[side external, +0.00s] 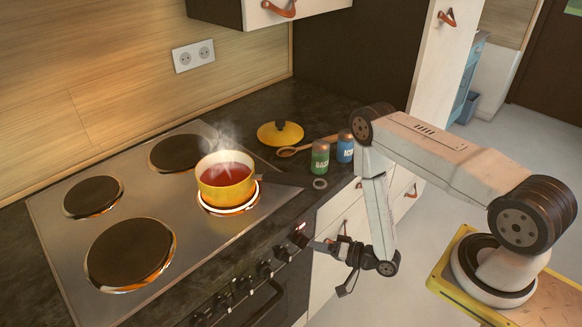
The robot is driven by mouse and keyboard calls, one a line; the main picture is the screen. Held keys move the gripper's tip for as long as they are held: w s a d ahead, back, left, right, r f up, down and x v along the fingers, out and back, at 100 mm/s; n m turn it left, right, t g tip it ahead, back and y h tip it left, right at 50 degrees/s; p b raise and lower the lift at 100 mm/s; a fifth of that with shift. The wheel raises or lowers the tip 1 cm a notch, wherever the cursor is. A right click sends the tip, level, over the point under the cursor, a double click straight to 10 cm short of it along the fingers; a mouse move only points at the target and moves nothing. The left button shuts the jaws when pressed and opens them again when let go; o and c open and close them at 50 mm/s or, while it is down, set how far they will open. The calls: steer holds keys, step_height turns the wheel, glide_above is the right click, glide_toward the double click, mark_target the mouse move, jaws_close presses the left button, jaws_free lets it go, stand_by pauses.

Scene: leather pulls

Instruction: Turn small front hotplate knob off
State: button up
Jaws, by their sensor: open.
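The hob's dark knobs sit in a row along the front panel, with the rightmost knob (298,239) beside a small red light. Which knob serves the small front hotplate is not marked clearly enough to read. The small front hotplate (229,211) glows orange-white around its rim under a yellow pot (226,185) of steaming red liquid. My gripper (327,268) is open and empty in front of the panel's right end. One finger points left toward the rightmost knob, close to it; whether they touch I cannot tell. The other finger hangs lower, in front of the white cabinet.
The pot's dark handle (278,179) sticks out right over the counter. A yellow lid (280,133), a wooden spoon (308,147), a green jar (320,157) and a blue jar (345,146) stand behind it. The oven handle (262,305) juts out below the knobs. Open floor lies right.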

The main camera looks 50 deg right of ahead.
mark_target(303, 243)
steer(key=shift+x, duration=1.35)
steer(key=shift+c, duration=0.2)
jaws_close()
